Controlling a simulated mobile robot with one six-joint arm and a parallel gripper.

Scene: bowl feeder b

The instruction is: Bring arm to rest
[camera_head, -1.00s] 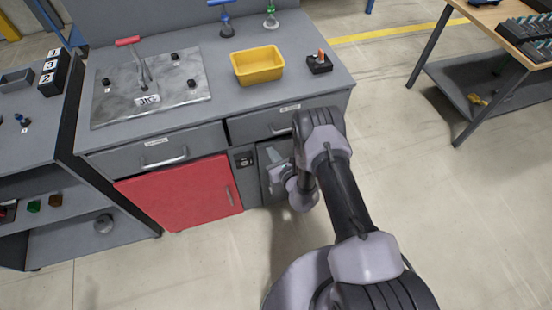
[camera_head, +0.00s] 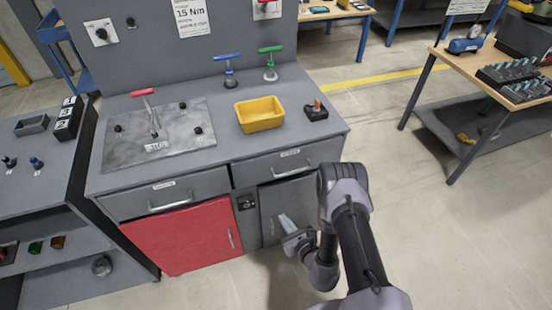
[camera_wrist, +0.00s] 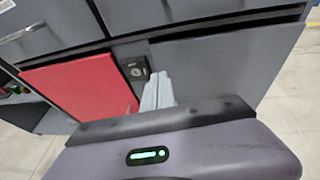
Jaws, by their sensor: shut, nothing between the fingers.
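My gripper (camera_head: 287,222) is low in front of the workbench's grey lower door, to the right of the red door. It is shut with nothing between its fingers. In the wrist view the fingers (camera_wrist: 158,88) are together and point at the cabinet front, just right of a small dark lock panel (camera_wrist: 136,72). My arm is folded and hangs in front of the bench's right part. I cannot tell the exact gap between the fingertips and the door.
The grey workbench (camera_head: 210,172) carries a yellow bin (camera_head: 260,115), a metal plate with a red-handled lever (camera_head: 160,135), and blue (camera_head: 230,70) and green-handled (camera_head: 270,62) tools. A red door (camera_head: 185,238) is below. Open floor (camera_head: 440,230) lies right, before a wooden table (camera_head: 515,85).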

